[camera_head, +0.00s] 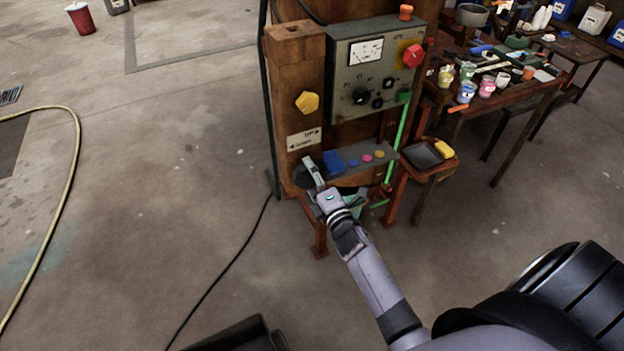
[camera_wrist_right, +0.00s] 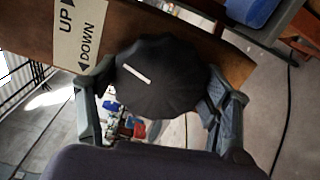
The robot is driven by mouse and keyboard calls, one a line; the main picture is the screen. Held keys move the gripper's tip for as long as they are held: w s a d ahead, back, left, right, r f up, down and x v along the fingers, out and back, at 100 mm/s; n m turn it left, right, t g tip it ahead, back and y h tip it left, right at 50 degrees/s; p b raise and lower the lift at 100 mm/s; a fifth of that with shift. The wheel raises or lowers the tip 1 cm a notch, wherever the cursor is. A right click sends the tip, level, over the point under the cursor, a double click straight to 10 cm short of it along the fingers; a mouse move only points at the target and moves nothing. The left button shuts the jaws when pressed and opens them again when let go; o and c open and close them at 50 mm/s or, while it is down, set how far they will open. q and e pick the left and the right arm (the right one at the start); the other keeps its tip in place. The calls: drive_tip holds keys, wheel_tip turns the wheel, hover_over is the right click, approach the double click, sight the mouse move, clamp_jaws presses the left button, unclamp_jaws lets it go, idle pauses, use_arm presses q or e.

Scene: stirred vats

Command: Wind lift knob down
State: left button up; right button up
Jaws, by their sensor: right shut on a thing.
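The lift knob (camera_wrist_right: 160,80) is black and round with a scalloped edge and a short white line on its face. In the wrist view it sits on the wooden post just below the UP/DOWN label (camera_wrist_right: 80,35). My right gripper (camera_wrist_right: 158,92) is shut on the knob, with one finger on each side of it. The white line slants down to the right. In the head view my right gripper (camera_head: 312,172) reaches the low front of the post, and the dark knob (camera_head: 301,178) is partly covered by it. My left gripper is not in view.
A control box (camera_head: 372,75) with a gauge, dials and a red knob (camera_head: 413,55) is above and to the right. A yellow knob (camera_head: 307,102) is higher on the post. A small stand (camera_head: 424,156) and a cluttered table (camera_head: 520,95) are to the right. The floor at left is mostly clear.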

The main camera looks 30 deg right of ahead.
drive_tip(key=shift+n+b, duration=0.65)
drive_tip(key=shift+n, duration=1.05)
drive_tip(key=o, duration=1.1)
drive_tip(key=s, duration=1.2)
drive_tip(key=shift+a, duration=0.35)
